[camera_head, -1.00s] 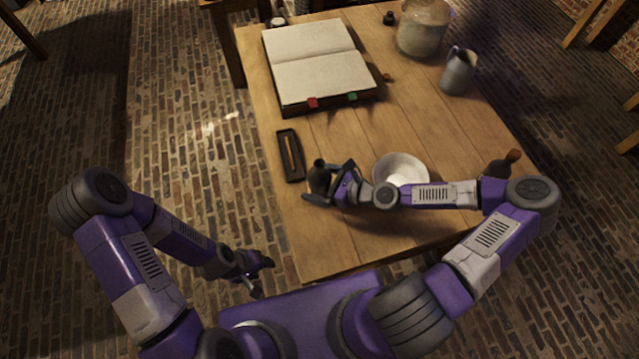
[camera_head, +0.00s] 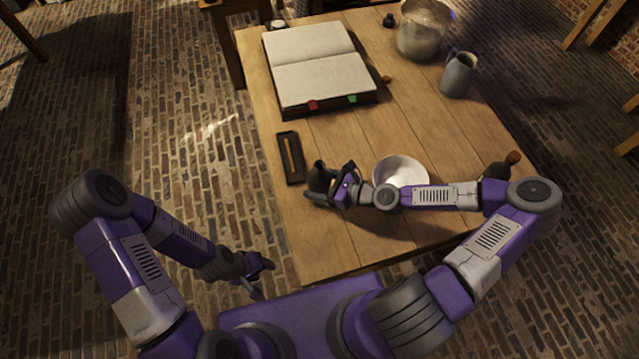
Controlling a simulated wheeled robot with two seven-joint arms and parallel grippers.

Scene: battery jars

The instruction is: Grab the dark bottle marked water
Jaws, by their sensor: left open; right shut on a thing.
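A small dark bottle (camera_head: 319,174) is near the left edge of the table, upright or nearly so. My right gripper (camera_head: 326,187) is shut on it, with its fingers around the bottle's body. No marking is readable on it at this size. I cannot tell whether its base touches the table. A second dark bottle with a reddish-brown stopper (camera_head: 511,158) stands at the table's right edge, partly hidden behind my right arm. My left gripper (camera_head: 262,275) is open and empty, off the table's left edge, low over the brick floor.
A white bowl (camera_head: 402,168) sits just behind my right forearm. A narrow dark tray (camera_head: 278,150) and a large open book (camera_head: 318,65) lie on the table's left side. A grey jug (camera_head: 457,75) and a big jar (camera_head: 424,30) stand at the back right. The table's middle is clear.

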